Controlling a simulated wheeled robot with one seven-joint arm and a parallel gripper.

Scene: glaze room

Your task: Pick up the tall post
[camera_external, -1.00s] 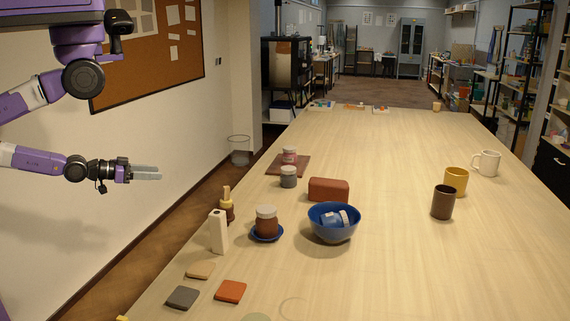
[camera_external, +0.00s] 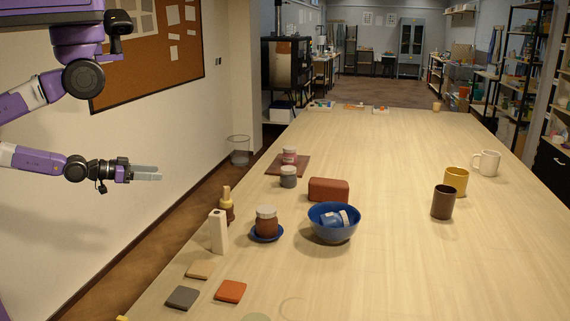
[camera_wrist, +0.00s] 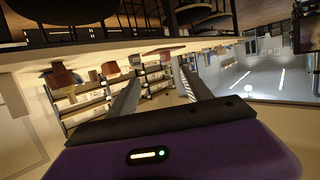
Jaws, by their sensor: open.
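The tall post (camera_external: 218,233) is a cream, upright block with a small dark hole near its top. It stands near the left edge of the table, left of a jar on a blue saucer, in the outside view. My gripper (camera_external: 147,173) is open and empty, left of the table edge and up and to the left of the post, apart from it. In the wrist view my gripper's two fingers (camera_wrist: 160,78) stand apart with nothing between them. I cannot make out the post clearly in the wrist view.
A brown bottle (camera_external: 227,207) stands just behind the post. The lidded jar (camera_external: 266,222) and a blue bowl (camera_external: 334,228) are to its right. Grey (camera_external: 183,298), tan (camera_external: 199,270) and orange (camera_external: 231,291) tiles lie in front.

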